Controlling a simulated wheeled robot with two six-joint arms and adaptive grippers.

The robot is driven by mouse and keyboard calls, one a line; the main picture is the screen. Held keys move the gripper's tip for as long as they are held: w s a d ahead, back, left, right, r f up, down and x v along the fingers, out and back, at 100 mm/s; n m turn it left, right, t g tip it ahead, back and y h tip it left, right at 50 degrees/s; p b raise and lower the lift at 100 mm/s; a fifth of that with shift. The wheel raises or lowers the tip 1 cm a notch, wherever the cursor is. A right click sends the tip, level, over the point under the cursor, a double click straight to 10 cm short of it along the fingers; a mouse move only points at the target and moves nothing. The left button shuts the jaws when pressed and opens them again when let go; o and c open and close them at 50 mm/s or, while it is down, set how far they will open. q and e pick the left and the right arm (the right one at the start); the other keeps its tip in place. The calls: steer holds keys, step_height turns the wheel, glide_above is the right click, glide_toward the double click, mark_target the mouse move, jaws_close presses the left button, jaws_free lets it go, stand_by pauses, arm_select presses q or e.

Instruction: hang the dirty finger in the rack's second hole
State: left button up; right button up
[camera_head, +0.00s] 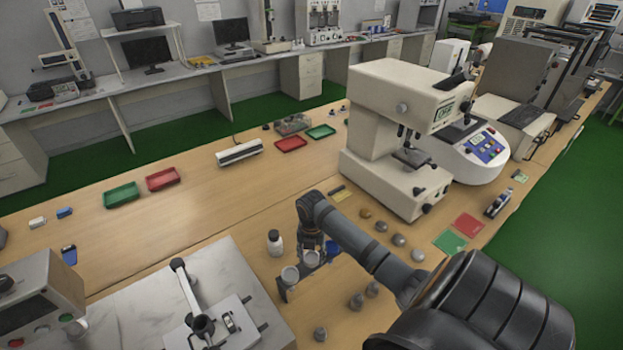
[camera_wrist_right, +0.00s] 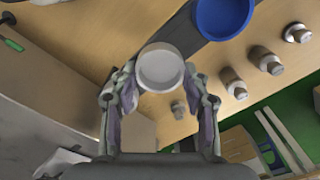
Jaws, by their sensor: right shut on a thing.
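My right gripper (camera_head: 312,253) is low over the table, at a narrow dark rack. In the right wrist view my gripper (camera_wrist_right: 160,78) is closed around a round, pale grey, cup-like piece (camera_wrist_right: 160,68), which I take for the dirty finger. No dirt on it can be made out. The dark rack (camera_wrist_right: 190,35) runs diagonally behind it, with a blue round piece (camera_wrist_right: 225,14) on it. In the head view a pale round piece (camera_head: 290,275) is at the rack's near end. The rack's holes are largely hidden. My left gripper is not in view.
A white bottle (camera_head: 275,243) stands left of my right gripper. Several small metal weights (camera_head: 357,301) stand to the right of the rack. A metal test device (camera_head: 205,315) on a grey slab is at the front left. A large beige machine (camera_head: 390,140) stands behind right.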

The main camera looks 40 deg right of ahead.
steer(key=shift+f, duration=0.1)
stand_by(0.3)
steer(key=o, duration=1.2)
steer(key=shift+o, duration=0.2)
steer(key=o, duration=0.6)
step_height(320, 180, up, 7)
steer(key=p, duration=0.7)
